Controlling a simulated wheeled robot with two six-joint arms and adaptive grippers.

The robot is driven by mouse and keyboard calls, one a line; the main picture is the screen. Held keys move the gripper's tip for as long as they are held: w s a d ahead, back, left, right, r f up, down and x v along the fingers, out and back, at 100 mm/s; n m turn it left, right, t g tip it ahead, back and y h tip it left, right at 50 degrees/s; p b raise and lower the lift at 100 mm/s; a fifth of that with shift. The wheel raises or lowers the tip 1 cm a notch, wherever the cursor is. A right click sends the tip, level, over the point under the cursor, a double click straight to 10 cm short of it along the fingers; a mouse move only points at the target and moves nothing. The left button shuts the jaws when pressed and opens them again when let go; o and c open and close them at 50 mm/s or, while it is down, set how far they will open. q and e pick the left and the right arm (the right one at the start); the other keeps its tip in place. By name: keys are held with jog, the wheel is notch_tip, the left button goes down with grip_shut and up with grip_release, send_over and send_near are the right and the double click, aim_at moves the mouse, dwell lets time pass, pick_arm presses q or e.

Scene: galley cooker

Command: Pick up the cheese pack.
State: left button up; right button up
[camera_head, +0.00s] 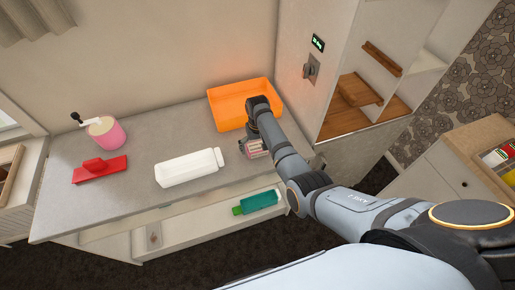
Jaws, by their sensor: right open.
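A small pack with a pinkish-red and pale face (256,149) lies on the grey counter in front of the orange tray. It is probably the cheese pack, but its label is too small to read. My right arm reaches in from the right and partly covers it. My right gripper (247,143) is open at the pack, largely hidden by the wrist. I cannot tell whether its fingers touch the pack. My left gripper is not in view.
An orange tray (222,110) stands behind, against the wall. A white bottle (188,168), a red item with a raised grip (100,170) and a pink grinder (107,133) are left on the counter. Below, an open drawer (190,225) holds a green bottle (258,202). A wooden-shelved cabinet (350,122) bounds the right.

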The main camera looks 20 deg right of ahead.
jog(key=c, duration=1.1)
jog(key=shift+r, duration=0.1)
jog(key=shift+c, duration=0.8)
jog(key=shift+r, duration=0.1)
